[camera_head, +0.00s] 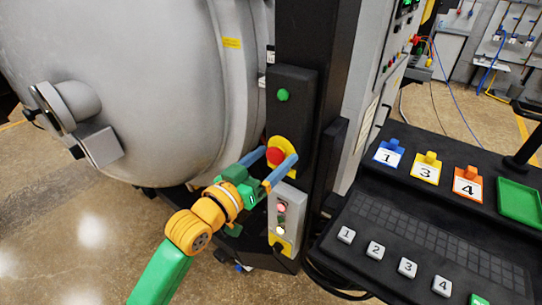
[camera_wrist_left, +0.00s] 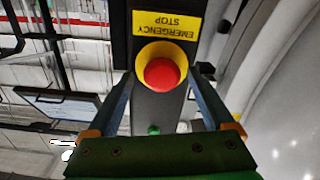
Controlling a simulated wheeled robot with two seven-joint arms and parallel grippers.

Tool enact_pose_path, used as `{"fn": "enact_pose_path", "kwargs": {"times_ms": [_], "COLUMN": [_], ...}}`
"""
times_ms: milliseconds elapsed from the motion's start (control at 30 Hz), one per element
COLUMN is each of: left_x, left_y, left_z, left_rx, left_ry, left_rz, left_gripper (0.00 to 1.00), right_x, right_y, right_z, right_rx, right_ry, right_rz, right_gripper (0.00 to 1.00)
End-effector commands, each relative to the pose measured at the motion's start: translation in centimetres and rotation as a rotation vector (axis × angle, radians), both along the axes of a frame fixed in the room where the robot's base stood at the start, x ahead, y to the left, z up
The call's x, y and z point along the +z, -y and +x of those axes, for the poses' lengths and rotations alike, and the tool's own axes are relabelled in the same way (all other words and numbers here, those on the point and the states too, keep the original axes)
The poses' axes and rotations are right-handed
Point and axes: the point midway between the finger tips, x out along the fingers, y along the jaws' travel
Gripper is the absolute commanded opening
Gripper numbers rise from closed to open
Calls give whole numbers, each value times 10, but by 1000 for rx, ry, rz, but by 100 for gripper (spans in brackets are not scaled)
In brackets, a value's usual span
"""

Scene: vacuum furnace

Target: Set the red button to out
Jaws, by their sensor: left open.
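The red button (camera_head: 275,156) sits on a yellow round base on the black column, below a green button. In the left wrist view the red button (camera_wrist_left: 162,74) shows large and centred, with a yellow EMERGENCY STOP label (camera_wrist_left: 165,25) beside it. My left gripper (camera_head: 280,158) is open, with one blue finger on each side of the red button. In the left wrist view its fingers (camera_wrist_left: 160,80) stand apart to the left and right of the button. I cannot tell whether the fingers touch it, or how far out the button stands. My right gripper is out of view.
A green button (camera_head: 283,95) is above on the column (camera_head: 300,40). A grey panel with indicator lights (camera_head: 287,217) is just below the gripper. The big grey furnace vessel (camera_head: 130,70) is left. A black console with numbered tags (camera_head: 430,235) stands right.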

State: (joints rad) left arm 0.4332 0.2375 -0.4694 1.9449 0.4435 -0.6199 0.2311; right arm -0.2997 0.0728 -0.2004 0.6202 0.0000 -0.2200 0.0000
Motion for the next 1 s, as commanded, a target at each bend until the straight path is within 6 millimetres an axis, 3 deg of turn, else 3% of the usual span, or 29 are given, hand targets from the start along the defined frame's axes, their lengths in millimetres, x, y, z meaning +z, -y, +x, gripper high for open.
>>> {"fn": "enact_pose_path", "kwargs": {"times_ms": [100,133,433,667,833,1000], "left_x": [-1,-1,-1,0,2,-1], "left_y": [0,0,-1,-1,-5,-5], "left_z": [0,0,0,0,-6,-6], "left_rx": [0,0,1,1,1,1], "left_ry": [0,0,0,0,-3,-2], "left_rz": [0,0,1,1,3,1], "left_gripper": [86,81,0,0,0,0], "right_x": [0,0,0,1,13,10], "right_y": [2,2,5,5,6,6], "right_z": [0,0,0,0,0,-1], "right_rx": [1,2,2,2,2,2], "right_ry": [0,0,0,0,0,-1], "right_rz": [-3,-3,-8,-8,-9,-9], "right_gripper": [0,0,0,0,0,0]}}
